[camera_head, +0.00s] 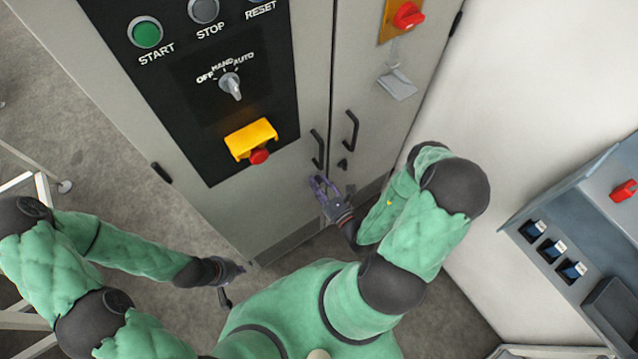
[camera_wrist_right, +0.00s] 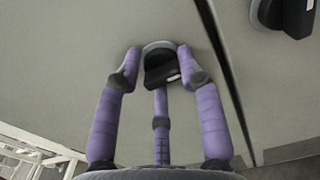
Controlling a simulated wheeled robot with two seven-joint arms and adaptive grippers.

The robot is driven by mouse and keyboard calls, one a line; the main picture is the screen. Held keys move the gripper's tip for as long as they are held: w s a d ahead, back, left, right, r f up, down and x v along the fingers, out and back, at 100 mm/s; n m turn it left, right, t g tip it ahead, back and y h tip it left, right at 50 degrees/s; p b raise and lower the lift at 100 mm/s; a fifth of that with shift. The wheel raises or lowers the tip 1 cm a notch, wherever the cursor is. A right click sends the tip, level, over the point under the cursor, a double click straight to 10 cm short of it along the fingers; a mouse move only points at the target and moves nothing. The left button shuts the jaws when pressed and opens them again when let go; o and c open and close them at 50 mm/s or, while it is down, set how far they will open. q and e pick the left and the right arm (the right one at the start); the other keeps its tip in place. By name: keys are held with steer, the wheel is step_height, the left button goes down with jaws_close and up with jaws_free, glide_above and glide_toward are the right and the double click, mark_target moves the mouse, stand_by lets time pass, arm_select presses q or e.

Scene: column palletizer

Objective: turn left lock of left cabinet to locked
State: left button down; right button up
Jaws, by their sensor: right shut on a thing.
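The cabinet (camera_head: 225,195) is light grey with two doors. Its left lock (camera_wrist_right: 160,65), a black knob on a round grey base, sits low on the left door, between the purple fingers of my right gripper (camera_wrist_right: 158,72). In the head view my right gripper (camera_head: 323,188) is at the door below the left handle and hides this lock. It is shut on the lock. The right lock (camera_head: 342,163) shows beside it on the right door, also in the wrist view (camera_wrist_right: 287,14). My left gripper (camera_head: 225,288) hangs low at the left, away from the cabinet front; its fingers are unclear.
Black door handles (camera_head: 318,148) and (camera_head: 352,131) stand out above the locks. A black control panel (camera_head: 190,120) has a yellow-guarded red button (camera_head: 252,143). A grey console (camera_head: 560,220) is at the right. Open floor lies left of the cabinet.

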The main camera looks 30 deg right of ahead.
steer(key=shift+w+d+r+n, duration=0.1)
steer(key=shift+d+r+n, duration=0.1)
steer(key=shift+n, duration=0.2)
stand_by(0.3)
steer(key=shift+n+p, duration=0.45)
steer(key=shift+n, duration=0.65)
steer(key=n+p, duration=0.1)
steer(key=n, duration=0.4)
steer(key=shift+a+n, duration=0.1)
steer(key=shift+n, duration=0.2)
steer(key=n+p, duration=0.1)
steer(key=n, duration=0.3)
steer(key=shift+a, duration=0.1)
steer(key=shift+c, duration=0.2)
steer(key=n, duration=0.5)
steer(key=shift+a+f+p, duration=0.15)
steer(key=shift+f+p, duration=0.05)
steer(key=shift+p, duration=0.2)
steer(key=shift+n, duration=0.3)
steer(key=shift+a+f, duration=0.1)
steer(key=shift+a, duration=0.05)
